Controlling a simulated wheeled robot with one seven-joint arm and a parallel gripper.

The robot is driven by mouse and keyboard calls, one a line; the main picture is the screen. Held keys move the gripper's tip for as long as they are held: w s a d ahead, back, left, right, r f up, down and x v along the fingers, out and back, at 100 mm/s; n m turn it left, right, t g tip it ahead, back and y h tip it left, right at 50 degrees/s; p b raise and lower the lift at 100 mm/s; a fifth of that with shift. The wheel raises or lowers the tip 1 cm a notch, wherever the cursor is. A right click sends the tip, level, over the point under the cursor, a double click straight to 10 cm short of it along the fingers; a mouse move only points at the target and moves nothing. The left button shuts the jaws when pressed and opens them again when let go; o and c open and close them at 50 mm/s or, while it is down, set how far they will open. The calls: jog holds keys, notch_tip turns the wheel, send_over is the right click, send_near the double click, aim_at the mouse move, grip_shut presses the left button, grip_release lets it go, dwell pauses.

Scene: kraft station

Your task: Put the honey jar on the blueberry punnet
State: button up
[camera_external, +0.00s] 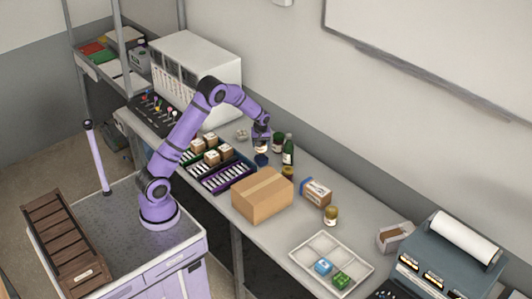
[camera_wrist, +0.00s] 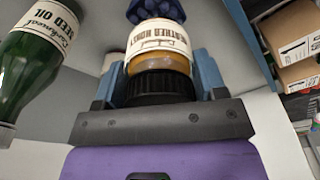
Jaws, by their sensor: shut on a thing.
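The honey jar (camera_wrist: 160,45) is between the fingers of my gripper (camera_wrist: 160,85), with its black lid toward my palm and its white label facing the camera. In the external view, my gripper (camera_external: 262,137) points down at the back of the bench and the jar (camera_external: 261,148) shows small under it. The blueberry punnet (camera_wrist: 155,10) shows as dark blue berries just past the jar's far end. In the external view the punnet (camera_external: 261,161) is a dark blue patch directly below the jar. I cannot tell whether jar and punnet touch.
A green seed oil bottle (camera_external: 288,151) stands close to the right of my gripper, with a dark jar (camera_external: 278,142) behind. A cardboard box (camera_external: 262,195) and purple-edged trays (camera_external: 222,175) are nearer the front. A pale sectioned tray (camera_external: 306,263) lies farther right.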

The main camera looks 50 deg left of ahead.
aim_at(261, 148)
jog(key=shift+w+f, duration=0.15)
jog(key=shift+f, duration=1.6)
jog(key=shift+f, duration=0.15)
jog(key=o, duration=1.1)
jog(key=shift+o, duration=0.2)
jog(key=r, duration=0.8)
jog(key=s+d+r, duration=0.1)
jog(key=r, duration=0.3)
jog(key=shift+r, duration=0.2)
